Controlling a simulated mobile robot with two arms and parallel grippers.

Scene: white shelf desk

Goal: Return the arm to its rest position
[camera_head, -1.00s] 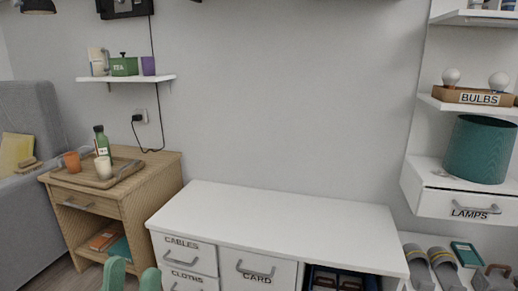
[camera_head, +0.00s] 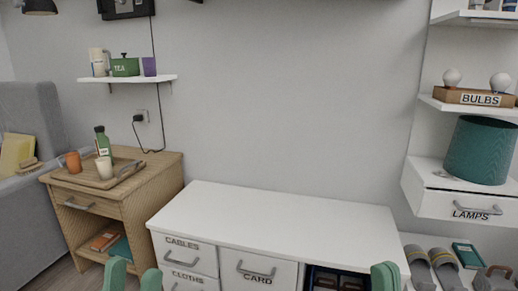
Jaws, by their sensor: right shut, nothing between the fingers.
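My left gripper (camera_head: 133,279) shows at the bottom edge left of centre, with its two green fingertips apart and a gap between them. The rest of both arms is out of view.
The desk top is bare. A wooden cabinet (camera_head: 150,195) with a tray (camera_head: 122,178), bottle and cups stands at left, beside a grey sofa (camera_head: 35,115). At right are shelves with a bulbs box (camera_head: 470,97), teal lampshade (camera_head: 480,150), lamps drawer (camera_head: 465,204) and slippers (camera_head: 445,268).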

